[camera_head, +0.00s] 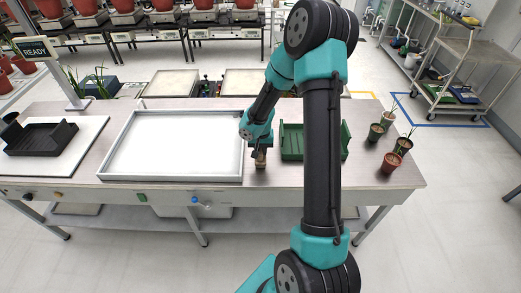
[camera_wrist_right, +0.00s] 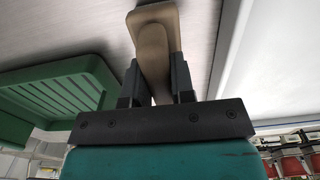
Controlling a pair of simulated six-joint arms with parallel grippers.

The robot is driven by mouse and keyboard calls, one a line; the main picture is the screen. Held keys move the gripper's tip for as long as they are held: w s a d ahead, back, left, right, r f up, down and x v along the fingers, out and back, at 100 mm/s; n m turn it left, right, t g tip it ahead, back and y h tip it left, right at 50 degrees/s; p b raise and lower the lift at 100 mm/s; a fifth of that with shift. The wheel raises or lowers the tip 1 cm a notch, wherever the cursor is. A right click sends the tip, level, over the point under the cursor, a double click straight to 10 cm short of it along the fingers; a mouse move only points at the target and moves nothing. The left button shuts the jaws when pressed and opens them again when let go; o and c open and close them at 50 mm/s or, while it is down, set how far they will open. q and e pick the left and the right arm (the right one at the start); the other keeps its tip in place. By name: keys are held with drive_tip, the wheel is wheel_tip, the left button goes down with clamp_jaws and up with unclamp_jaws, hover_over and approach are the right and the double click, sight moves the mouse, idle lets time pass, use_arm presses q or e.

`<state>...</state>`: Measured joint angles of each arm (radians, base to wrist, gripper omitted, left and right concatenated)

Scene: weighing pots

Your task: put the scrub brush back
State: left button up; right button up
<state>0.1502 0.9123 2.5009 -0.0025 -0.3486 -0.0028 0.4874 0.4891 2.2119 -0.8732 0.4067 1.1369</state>
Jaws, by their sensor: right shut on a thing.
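The scrub brush (camera_wrist_right: 153,35) shows in the right wrist view as a tan, rounded piece between the fingers; its bristles are hidden. My right gripper (camera_wrist_right: 157,85) is shut on it. In the head view, my right gripper (camera_head: 260,156) points down between the white tray and the green tray, with the brush (camera_head: 261,164) at its tips, close to the table top. I cannot tell whether the brush touches the table. My left gripper is not in view.
A white shallow tray (camera_head: 241,168) lies left of the gripper. A green tray (camera_head: 291,143) stands to the right, partly behind my arm. Several small potted plants (camera_head: 391,162) stand at the right edge. A black tray (camera_head: 40,139) sits on a white board (camera_head: 84,152) at left.

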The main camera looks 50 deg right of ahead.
drive_tip(key=o, duration=0.9)
drive_tip(key=shift+f, duration=0.1)
wheel_tip(320, 180, up, 12)
idle(0.6)
